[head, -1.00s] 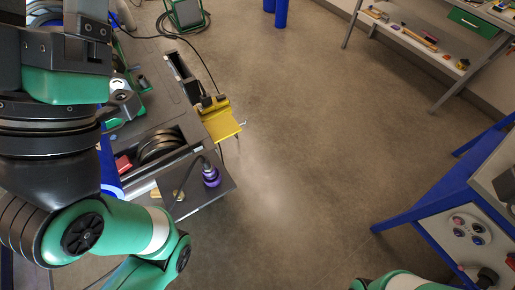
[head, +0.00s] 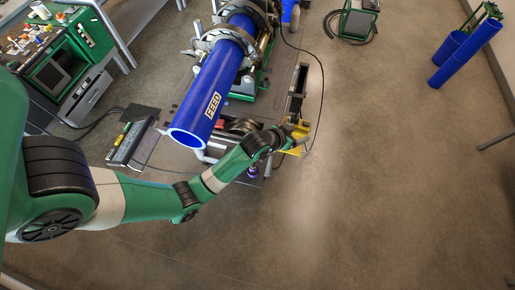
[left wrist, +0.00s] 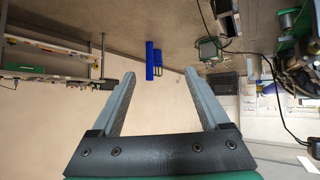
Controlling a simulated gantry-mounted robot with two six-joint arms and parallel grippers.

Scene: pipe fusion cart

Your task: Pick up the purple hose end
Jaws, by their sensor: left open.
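The purple hose end (head: 253,171) shows in the head view as a small purple piece at the near edge of the cart, just below my left forearm. My forearm covers part of the area around it. My left gripper (head: 299,131) is beyond it, up and to the right, over the yellow bracket. In the left wrist view my left gripper (left wrist: 159,75) is open with nothing between its fingers. The hose end does not show in that view. My right gripper is in neither view.
A large blue pipe (head: 215,95) marked FEED lies clamped on the cart, close to my left forearm. The yellow bracket (head: 297,140) is at the cart's right side. Blue pipes (head: 465,54) stand far right.

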